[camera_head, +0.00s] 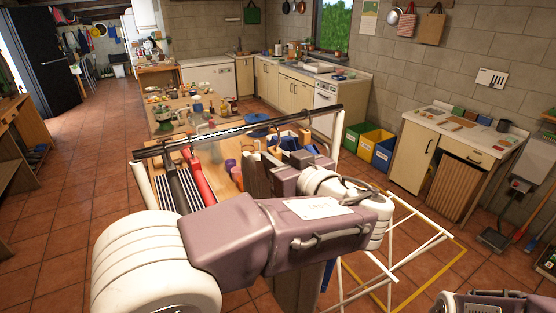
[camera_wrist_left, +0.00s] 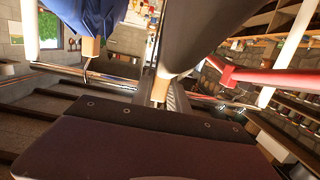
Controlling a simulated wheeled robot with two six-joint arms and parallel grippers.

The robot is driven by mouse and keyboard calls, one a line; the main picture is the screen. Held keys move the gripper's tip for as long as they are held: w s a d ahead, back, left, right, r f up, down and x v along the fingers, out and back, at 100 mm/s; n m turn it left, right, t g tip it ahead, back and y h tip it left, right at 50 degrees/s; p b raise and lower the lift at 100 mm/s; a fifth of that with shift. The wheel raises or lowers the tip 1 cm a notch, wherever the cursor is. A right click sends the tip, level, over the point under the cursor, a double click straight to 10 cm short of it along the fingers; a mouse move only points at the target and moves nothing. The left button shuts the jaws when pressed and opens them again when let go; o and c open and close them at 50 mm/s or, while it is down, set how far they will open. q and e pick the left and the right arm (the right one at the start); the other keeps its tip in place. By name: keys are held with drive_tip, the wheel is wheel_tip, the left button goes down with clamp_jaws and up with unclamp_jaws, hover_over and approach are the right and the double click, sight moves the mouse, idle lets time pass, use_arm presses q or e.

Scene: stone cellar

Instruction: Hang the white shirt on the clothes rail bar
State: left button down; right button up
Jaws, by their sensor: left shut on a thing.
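The clothes rail bar (camera_head: 240,131) runs dark and slanting between two white posts in the head view. It also crosses behind the gripper in the left wrist view. My left gripper (camera_head: 264,170) is near the bar's right half, on the near side, and is shut. My right gripper is out of view.
A wooden table (camera_head: 185,100) with bottles and jars stands behind the rail. Coloured bins (camera_head: 362,146) and a side cabinet (camera_head: 415,155) are to the right. Tiled floor lies free at left.

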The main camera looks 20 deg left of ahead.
use_arm(q)
drive_tip(key=shift+s+d+b, duration=0.25)
drive_tip(key=shift+s+b, duration=0.1)
drive_tip(key=shift+b, duration=0.2)
drive_tip(key=shift+a+b, duration=0.2)
drive_tip(key=shift+b, duration=0.15)
drive_tip(key=b+x, duration=0.1)
drive_tip(key=x, duration=0.2)
drive_tip(key=shift+w+d+r, duration=0.1)
drive_tip(key=shift+r, duration=0.05)
drive_tip(key=shift+w, duration=0.2)
drive_tip(key=shift+a+r+b, duration=0.15)
drive_tip(key=shift+a+b, duration=0.15)
drive_tip(key=shift+a, duration=0.05)
drive_tip(key=shift+w+a, duration=0.1)
drive_tip(key=shift+w, duration=0.05)
drive_tip(key=shift+b, duration=0.55)
